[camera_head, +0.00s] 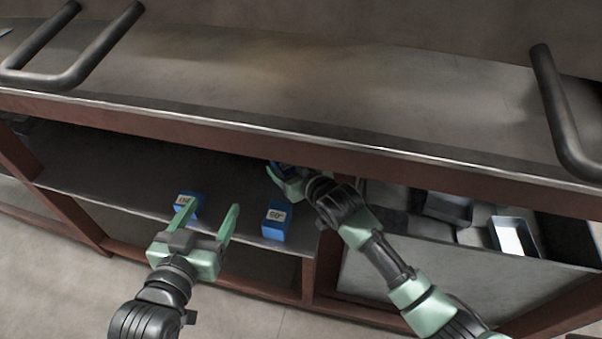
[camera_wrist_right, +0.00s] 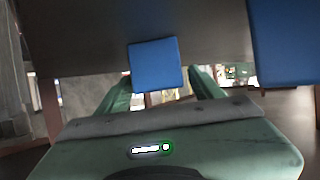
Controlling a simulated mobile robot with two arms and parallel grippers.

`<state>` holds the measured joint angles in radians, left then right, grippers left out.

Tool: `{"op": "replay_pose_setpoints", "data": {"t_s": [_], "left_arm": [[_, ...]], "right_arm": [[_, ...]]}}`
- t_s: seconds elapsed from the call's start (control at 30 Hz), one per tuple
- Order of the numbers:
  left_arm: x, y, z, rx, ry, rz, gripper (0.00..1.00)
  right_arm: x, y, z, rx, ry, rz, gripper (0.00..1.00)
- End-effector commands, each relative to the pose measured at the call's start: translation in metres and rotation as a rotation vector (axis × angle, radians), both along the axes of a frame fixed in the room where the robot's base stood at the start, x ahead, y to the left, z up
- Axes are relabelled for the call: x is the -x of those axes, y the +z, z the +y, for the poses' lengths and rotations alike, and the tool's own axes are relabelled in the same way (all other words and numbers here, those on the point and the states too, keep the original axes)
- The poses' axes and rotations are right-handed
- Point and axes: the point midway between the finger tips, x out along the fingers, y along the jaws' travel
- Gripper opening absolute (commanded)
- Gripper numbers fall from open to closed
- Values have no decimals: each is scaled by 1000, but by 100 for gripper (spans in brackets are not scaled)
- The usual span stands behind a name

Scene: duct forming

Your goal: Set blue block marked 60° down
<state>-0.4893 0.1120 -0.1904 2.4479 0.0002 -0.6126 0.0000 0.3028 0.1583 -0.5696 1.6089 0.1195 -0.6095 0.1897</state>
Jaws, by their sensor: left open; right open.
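The blue block marked 60° (camera_head: 277,222) stands upright on the shelf under the workbench, near its front edge. My right gripper (camera_head: 280,181) is open, reaching under the bench top behind that block. Another blue block (camera_head: 281,166) shows partly at its fingers. In the right wrist view one blue block (camera_wrist_right: 154,66) sits at the gap between the open fingers (camera_wrist_right: 160,88), its marking not visible. My left gripper (camera_head: 208,217) is open and empty in front of the shelf, its left finger overlapping a blue block with a white label (camera_head: 187,202).
The bench top's front edge (camera_head: 330,138) hangs over the shelf (camera_head: 120,185). A second blue block (camera_wrist_right: 290,42) is close at the right of the wrist view. A drawer with grey metal trays (camera_head: 514,237) is at right. Dark handles (camera_head: 563,120) rise above the bench.

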Motion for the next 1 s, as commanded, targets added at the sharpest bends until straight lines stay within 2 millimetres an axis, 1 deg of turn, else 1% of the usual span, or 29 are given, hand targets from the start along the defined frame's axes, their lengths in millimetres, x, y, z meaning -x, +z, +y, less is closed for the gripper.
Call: {"op": "replay_pose_setpoints", "data": {"t_s": [0.17, 0.27, 0.4, 0.5, 0.7, 0.8, 0.9, 1.0], "left_arm": [[18, -31, 10, -46, 13, 192, 67], [32, -51, 16, -74, 21, 308, 67], [56, -75, 26, -110, 32, 467, 67], [75, -88, 33, -133, 39, 575, 67], [108, -107, 44, -169, 53, 746, 67], [119, -111, 48, -181, 56, 798, 67], [126, -114, 50, -186, 59, 829, 67], [129, -116, 51, -189, 59, 841, 67]], "right_arm": [[20, 12, -10, 0, 0, 1, 67], [32, 17, -16, 0, 0, 2, 67], [49, 25, -25, 0, 0, 1, 67], [61, 30, -31, 1, -1, 1, 67], [80, 38, -41, 1, -1, 2, 67], [86, 41, -44, 1, -1, 1, 67], [89, 42, -46, 1, -1, 1, 67], [91, 43, -47, 0, -1, 0, 67]]}}
